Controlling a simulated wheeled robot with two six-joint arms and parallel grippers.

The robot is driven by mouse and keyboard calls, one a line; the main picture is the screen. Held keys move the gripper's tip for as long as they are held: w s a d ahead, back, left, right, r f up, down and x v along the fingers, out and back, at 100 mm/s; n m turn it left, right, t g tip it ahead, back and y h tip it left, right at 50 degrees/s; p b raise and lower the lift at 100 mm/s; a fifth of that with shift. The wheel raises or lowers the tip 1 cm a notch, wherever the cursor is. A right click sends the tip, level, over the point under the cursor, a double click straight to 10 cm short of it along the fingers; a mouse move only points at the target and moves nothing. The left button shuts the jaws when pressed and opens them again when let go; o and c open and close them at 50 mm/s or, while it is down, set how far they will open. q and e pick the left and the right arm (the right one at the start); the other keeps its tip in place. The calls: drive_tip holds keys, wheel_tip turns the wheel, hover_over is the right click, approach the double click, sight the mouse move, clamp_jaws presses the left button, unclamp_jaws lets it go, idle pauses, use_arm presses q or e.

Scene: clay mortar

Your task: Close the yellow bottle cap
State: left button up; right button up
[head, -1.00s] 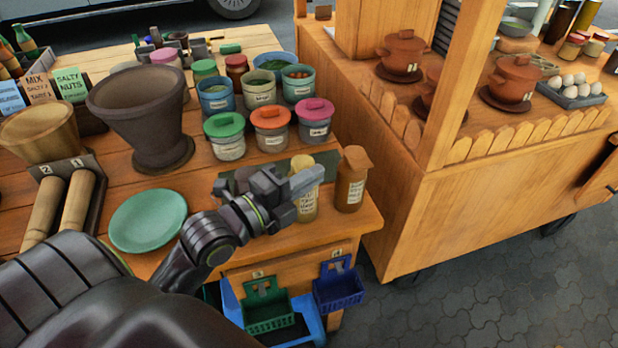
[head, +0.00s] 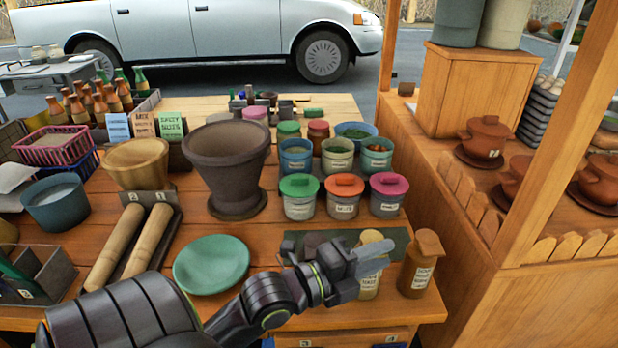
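The pale yellow bottle (head: 370,291) stands upright on the green mat near the right front corner of the wooden table. Its yellowish cap (head: 371,236) shows at the top; I cannot tell how it sits. My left gripper (head: 372,257) reaches in from the left and overlaps the bottle's upper part, hiding its middle. The fingers are seen from the side, so their gap and any contact with the bottle are unclear. My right gripper is out of view.
A brown bottle (head: 418,270) stands just right of the yellow one. Lidded jars, such as the pink-lidded jar (head: 387,201), stand behind. A green plate (head: 211,265) lies left, and a dark mortar (head: 229,165) stands behind it. The dark green mat (head: 296,244) is partly bare.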

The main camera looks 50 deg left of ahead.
use_arm(q)
drive_tip(key=p+v, duration=0.4)
drive_tip(key=v, duration=1.3)
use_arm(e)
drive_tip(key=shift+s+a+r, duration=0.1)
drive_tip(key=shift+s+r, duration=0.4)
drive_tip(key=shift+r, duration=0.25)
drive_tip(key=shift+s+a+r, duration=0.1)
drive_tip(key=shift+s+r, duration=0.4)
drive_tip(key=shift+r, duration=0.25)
use_arm(q)
drive_tip(key=shift+s, duration=0.1)
